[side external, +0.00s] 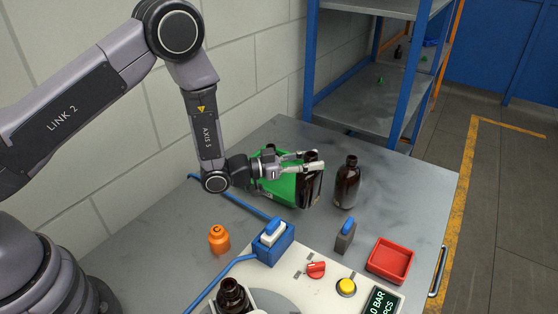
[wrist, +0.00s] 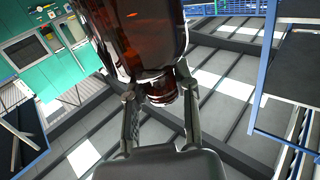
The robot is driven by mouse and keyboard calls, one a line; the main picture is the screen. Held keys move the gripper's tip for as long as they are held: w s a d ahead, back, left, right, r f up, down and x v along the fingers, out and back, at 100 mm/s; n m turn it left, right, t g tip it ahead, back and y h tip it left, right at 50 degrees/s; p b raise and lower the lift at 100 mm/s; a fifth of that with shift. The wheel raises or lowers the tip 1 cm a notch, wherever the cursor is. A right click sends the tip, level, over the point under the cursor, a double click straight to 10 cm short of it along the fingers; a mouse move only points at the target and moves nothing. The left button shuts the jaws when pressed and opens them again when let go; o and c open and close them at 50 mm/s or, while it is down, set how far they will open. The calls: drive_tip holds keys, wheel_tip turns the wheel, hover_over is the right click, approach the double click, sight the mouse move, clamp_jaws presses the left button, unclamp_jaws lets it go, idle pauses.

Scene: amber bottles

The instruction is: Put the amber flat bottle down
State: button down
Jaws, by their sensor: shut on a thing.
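My gripper (side external: 303,161) is shut on the neck of a dark amber flat bottle (side external: 311,187). In the wrist view the fingers (wrist: 160,97) close on both sides of the neck, and the brown glossy body (wrist: 140,40) fills the top middle. Another amber bottle (side external: 347,184) stands upright on the table just to the right, apart from the held one.
A grey block with a blue top (side external: 345,236), a red tray (side external: 390,261) and an orange bottle (side external: 219,240) stand nearer the front. A control panel (side external: 325,290) and another dark bottle (side external: 233,296) are at the front. The table (side external: 410,185) is clear at the right.

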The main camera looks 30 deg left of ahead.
drive_tip(key=s+a+f+n+t+y, duration=0.1)
drive_tip(key=s+a+n+y, duration=0.2)
drive_tip(key=a+n+y, duration=0.6)
drive_tip(key=s+a+n+t+y, duration=0.25)
drive_tip(key=a+n+y, duration=0.25)
drive_tip(key=a+y, duration=0.8)
wheel_tip(320, 180, down, 8)
drive_tip(key=a+h, duration=0.1)
drive_tip(key=shift+s+a+g, duration=0.3)
drive_tip(key=shift+s+g, duration=0.05)
drive_tip(key=shift+g, duration=0.1)
drive_tip(key=shift+f, duration=0.1)
drive_tip(key=c, duration=0.8)
unclamp_jaws()
drive_tip(key=shift+c, duration=0.2)
